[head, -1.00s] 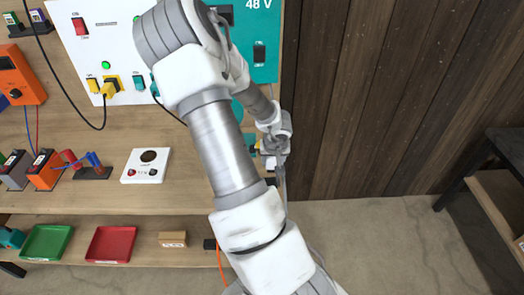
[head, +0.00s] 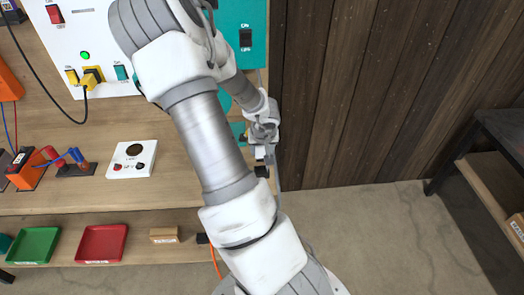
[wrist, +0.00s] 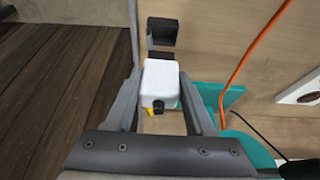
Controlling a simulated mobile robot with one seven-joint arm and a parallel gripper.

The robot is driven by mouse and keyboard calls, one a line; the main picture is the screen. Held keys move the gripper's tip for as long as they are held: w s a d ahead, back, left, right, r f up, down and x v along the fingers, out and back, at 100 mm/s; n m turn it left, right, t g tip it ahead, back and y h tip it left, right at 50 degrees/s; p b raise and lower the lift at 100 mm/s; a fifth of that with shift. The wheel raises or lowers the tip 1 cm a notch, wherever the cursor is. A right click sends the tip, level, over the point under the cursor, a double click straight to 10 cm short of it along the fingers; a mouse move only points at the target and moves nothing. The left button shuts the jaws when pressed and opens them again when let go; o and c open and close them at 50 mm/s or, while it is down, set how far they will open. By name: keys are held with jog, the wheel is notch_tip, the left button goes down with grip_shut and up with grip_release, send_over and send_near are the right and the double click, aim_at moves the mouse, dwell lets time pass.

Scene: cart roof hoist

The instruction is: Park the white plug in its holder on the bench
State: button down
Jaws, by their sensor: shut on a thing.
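The white plug (wrist: 160,80) is a small white block between my gripper's fingers (wrist: 160,100) in the wrist view, with a black stub and a bit of yellow at its near end. My gripper is shut on it. The plug is also small in the head view (head: 261,153), at my gripper (head: 262,146), over the bench's right end. A black, open, box-like piece (wrist: 163,31), apparently the holder, lies just beyond the plug in the wrist view. Its likely match is a dark block (head: 262,171) at the bench edge. I cannot tell whether plug and holder touch.
A teal part (wrist: 222,97) and an orange cable (wrist: 246,65) lie right of the gripper in the wrist view. A dark wooden wall (head: 340,90) stands close on the right.

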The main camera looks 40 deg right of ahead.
aim_at(262, 156)
jog(key=shift+f+b, duration=2)
jog(key=shift+b, duration=0.1)
jog(key=shift+b, duration=1.05)
jog(key=shift+f+b, duration=1.65)
jog(key=shift+b, duration=0.5)
jog(key=shift+c, duration=0.9)
grip_release()
jog(key=shift+r, duration=0.1)
jog(key=p+v, duration=0.9)
jog(key=v, duration=0.8)
jog(key=shift+r+p, duration=0.2)
jog(key=shift+p, duration=0.1)
